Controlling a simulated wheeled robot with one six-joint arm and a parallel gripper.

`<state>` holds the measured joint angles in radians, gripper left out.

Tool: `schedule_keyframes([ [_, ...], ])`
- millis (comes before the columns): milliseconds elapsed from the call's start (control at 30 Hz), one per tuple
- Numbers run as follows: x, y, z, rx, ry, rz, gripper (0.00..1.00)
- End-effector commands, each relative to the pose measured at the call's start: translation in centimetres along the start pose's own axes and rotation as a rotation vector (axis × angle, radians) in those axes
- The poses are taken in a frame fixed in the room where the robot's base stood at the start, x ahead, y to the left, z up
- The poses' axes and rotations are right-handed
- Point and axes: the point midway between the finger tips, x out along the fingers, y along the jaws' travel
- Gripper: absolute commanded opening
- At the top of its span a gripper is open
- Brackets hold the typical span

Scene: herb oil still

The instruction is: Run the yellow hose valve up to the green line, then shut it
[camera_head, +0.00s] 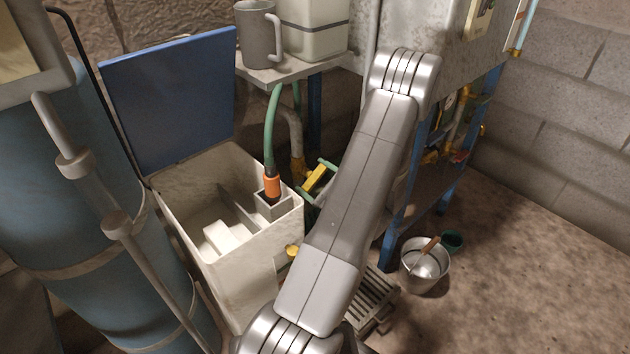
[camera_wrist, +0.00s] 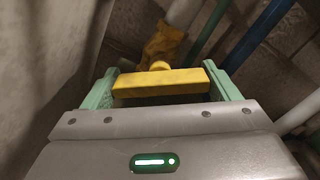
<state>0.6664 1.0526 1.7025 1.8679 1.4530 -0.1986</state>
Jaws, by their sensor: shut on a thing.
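The yellow valve handle (camera_head: 314,178) is a short bar beside the white box, in the head view. In the wrist view the handle (camera_wrist: 160,84) lies crosswise in front of the yellow valve body (camera_wrist: 163,44). My gripper (camera_wrist: 162,86) has its green fingers at the two ends of the bar and is shut on it. In the head view my gripper (camera_head: 316,178) is partly hidden by my arm. A green hose (camera_head: 270,125) hangs down to an orange fitting (camera_head: 272,186) at a small square compartment of the box. I cannot make out a green line.
The white box (camera_head: 180,222) stands open, its blue lid (camera_head: 170,95) raised. A blue cylinder (camera_head: 85,180) stands at left. A grey jug (camera_head: 258,35) sits on a shelf above. A metal bucket (camera_head: 425,268) and a slotted grate (camera_head: 375,297) are on the floor at right.

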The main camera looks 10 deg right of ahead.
Motion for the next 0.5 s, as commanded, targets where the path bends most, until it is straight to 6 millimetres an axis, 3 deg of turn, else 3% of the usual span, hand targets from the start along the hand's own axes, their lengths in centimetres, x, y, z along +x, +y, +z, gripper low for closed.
schedule_keyframes([
  [233, -0.03, 0.04, -0.02, 0.002, 0.002, 0.001, 0.59],
  [267, -0.03, 0.04, -0.02, 0.002, 0.002, 0.001, 0.84],
  [333, -0.03, 0.04, -0.02, 0.002, 0.002, 0.001, 0.97],
  [500, -0.02, 0.02, -0.01, 0.002, 0.001, 0.001, 1.0],
])
